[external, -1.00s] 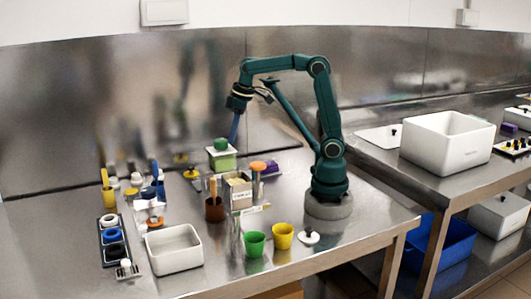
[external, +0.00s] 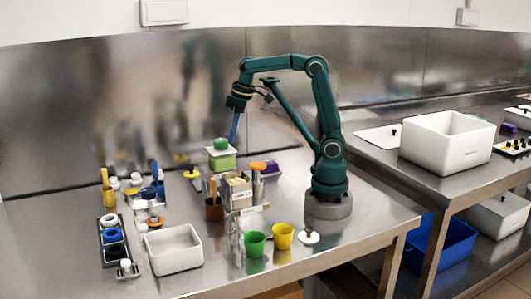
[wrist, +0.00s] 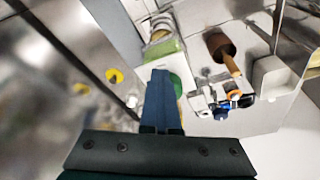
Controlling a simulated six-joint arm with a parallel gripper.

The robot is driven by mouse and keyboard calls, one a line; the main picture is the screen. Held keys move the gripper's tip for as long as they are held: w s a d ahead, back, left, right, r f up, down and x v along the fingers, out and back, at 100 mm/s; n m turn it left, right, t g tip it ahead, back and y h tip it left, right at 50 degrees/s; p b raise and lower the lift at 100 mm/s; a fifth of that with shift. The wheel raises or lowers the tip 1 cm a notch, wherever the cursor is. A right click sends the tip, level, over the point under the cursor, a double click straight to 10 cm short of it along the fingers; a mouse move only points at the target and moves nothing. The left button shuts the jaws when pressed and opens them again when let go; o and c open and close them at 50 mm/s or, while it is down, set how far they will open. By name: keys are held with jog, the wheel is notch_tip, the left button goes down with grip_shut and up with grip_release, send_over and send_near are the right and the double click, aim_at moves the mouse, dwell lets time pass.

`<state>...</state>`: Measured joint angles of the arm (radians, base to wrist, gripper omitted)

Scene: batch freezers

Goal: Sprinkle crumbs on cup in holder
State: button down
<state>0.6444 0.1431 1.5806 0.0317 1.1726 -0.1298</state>
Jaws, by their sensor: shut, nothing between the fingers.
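My gripper (external: 234,141) points down with its blue fingers shut and empty. Its tips are just above and beside the green knob (external: 221,144) on the white lid of a green-sided box (external: 222,162). In the wrist view the shut fingers (wrist: 160,78) partly cover the green knob (wrist: 177,86). A green cup (external: 255,244) and a yellow cup (external: 283,236) stand at the front of the table. A clear stand (external: 237,238) is beside the green cup; I cannot tell whether it holds a cup. I cannot pick out the crumbs.
A brown pot (external: 214,209) with wooden handles stands beside a labelled box (external: 238,192). A white bin (external: 173,249) and a dark rack (external: 113,240) are at the front left. A steel wall stands behind. Bare tabletop shows right of the white bin.

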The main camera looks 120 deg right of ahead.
jog(key=shift+s, duration=0.3)
jog(key=w+v, duration=0.1)
jog(key=v, duration=0.4)
jog(key=shift+d+r, duration=0.25)
jog(key=shift+r, duration=0.3)
jog(key=shift+w+a+f, duration=0.15)
jog(key=shift+a+f, duration=0.2)
jog(key=shift+f, duration=0.65)
jog(key=shift+w+a+f, duration=0.15)
jog(key=shift+a+f, duration=0.15)
jog(key=shift+f, duration=0.7)
jog(key=shift+w+a+f, duration=0.15)
jog(key=shift+a+f, duration=0.2)
jog(key=shift+f, duration=0.65)
jog(key=shift+w+d, duration=0.3)
